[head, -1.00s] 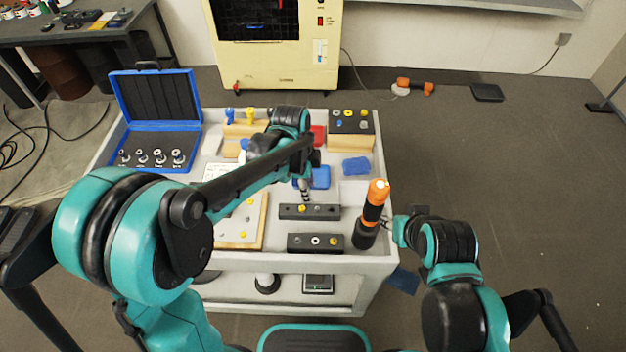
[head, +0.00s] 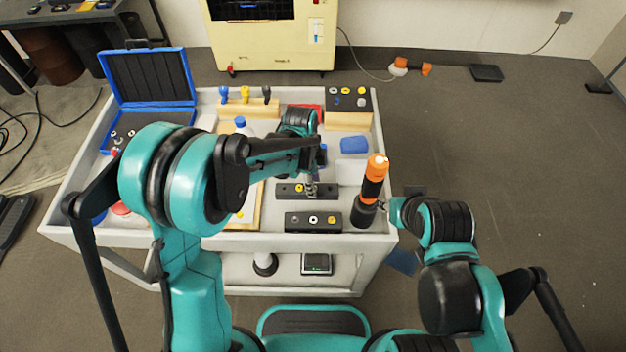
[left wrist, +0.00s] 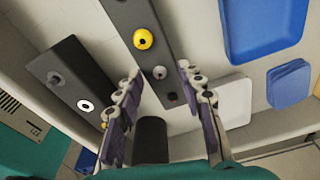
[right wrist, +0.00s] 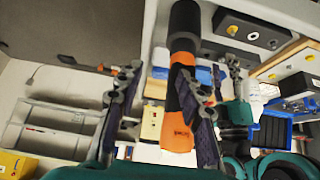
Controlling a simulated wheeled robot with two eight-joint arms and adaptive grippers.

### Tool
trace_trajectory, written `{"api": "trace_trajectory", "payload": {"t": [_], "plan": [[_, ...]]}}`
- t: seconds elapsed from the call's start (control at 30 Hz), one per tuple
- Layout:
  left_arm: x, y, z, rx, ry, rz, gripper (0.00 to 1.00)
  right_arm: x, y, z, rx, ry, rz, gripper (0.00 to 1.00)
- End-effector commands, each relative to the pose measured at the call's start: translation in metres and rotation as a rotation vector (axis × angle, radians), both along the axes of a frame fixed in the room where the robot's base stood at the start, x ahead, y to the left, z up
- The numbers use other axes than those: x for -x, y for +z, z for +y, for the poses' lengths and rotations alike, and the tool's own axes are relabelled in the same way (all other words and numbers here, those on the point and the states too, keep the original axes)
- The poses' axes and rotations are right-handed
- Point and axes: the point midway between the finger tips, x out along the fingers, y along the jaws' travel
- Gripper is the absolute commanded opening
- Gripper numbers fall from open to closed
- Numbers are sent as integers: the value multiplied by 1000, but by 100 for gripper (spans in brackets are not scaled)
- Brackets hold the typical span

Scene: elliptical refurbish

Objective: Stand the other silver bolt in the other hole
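The back dark block (head: 292,194) holds a yellow bolt (left wrist: 143,38), a silver bolt (left wrist: 160,72) and a dark spot, perhaps a hole (left wrist: 171,97), in a row. My left gripper (head: 311,190) is over this block. In the left wrist view its fingers (left wrist: 158,88) are wide apart, with the silver bolt between and beyond them; I cannot tell whether they touch it. The front dark block (head: 313,226) holds a grey bolt, a white ring and a yellow bolt. My right gripper (right wrist: 165,95) is open, its fingers apart on either side of an orange-and-black tool (right wrist: 180,110).
The orange-and-black tool stands upright at the cart's right (head: 372,180), close to both blocks. A rack with bolts (head: 349,103) stands at the back right, with a blue bin (head: 354,145) before it. A blue open case (head: 150,80) is at the back left.

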Motion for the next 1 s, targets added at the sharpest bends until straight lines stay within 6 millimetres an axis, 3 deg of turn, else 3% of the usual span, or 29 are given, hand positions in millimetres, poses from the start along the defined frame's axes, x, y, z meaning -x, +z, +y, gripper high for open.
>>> {"api": "trace_trajectory", "payload": {"t": [0.1,0.27,1.0], "plan": [[0,0,0,0,0,0,38,0,0,0,0,0,0,37],[0,0,0,0,0,0,0,0,0,0,0,0,0,37],[0,15,0,0,0,0,0,0,10,0,0,0,0,37]]}}
